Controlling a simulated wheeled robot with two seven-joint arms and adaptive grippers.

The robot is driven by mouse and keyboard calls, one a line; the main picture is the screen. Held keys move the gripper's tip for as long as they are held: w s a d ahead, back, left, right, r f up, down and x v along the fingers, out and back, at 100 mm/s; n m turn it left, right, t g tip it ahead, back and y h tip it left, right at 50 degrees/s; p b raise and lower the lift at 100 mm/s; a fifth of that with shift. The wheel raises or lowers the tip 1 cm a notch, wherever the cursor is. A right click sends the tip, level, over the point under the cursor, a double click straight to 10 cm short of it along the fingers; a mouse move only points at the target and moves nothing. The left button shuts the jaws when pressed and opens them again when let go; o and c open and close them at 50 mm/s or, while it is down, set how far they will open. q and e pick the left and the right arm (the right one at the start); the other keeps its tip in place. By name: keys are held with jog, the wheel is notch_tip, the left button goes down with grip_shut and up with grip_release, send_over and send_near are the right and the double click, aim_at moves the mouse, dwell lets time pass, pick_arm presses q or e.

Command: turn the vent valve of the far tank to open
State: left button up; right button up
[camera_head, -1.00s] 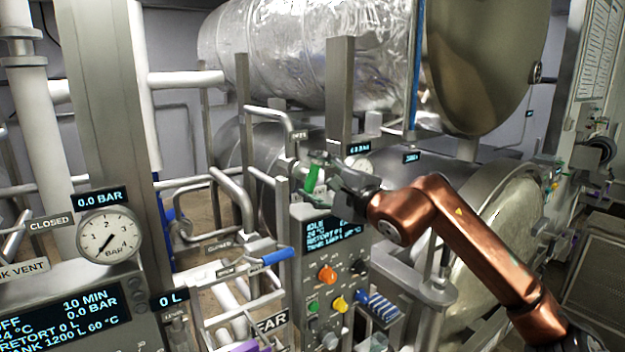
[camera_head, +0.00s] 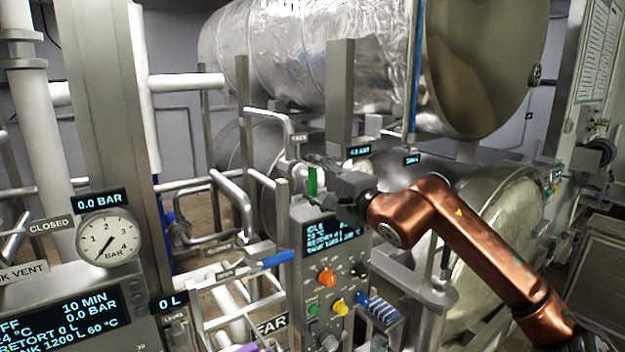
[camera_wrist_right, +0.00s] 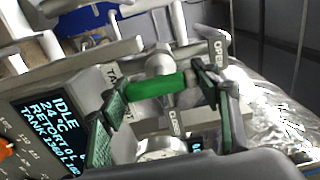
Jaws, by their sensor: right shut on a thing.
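The vent valve's green handle (camera_head: 312,181) stands above the far control panel in the head view. In the right wrist view the green handle (camera_wrist_right: 156,88) lies across the gap between the fingers. My right gripper (camera_head: 317,178) is shut on it, and its dark green finger pads (camera_wrist_right: 160,100) sit at the handle's two ends. An OPEN label (camera_wrist_right: 220,48) shows beyond the right finger, and a CLOSED label (camera_wrist_right: 177,121) shows below the handle. My left gripper is not in view.
The far panel (camera_head: 298,218) with its lit display, coloured knobs and buttons is just below the gripper. Pipes and a blue-handled valve (camera_head: 277,259) are to the left. A large silver tank (camera_head: 300,60) is behind. A grey upright post (camera_head: 340,100) stands close behind the gripper.

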jog(key=o, duration=1.2)
jog(key=shift+c, duration=0.2)
jog(key=v, duration=1.2)
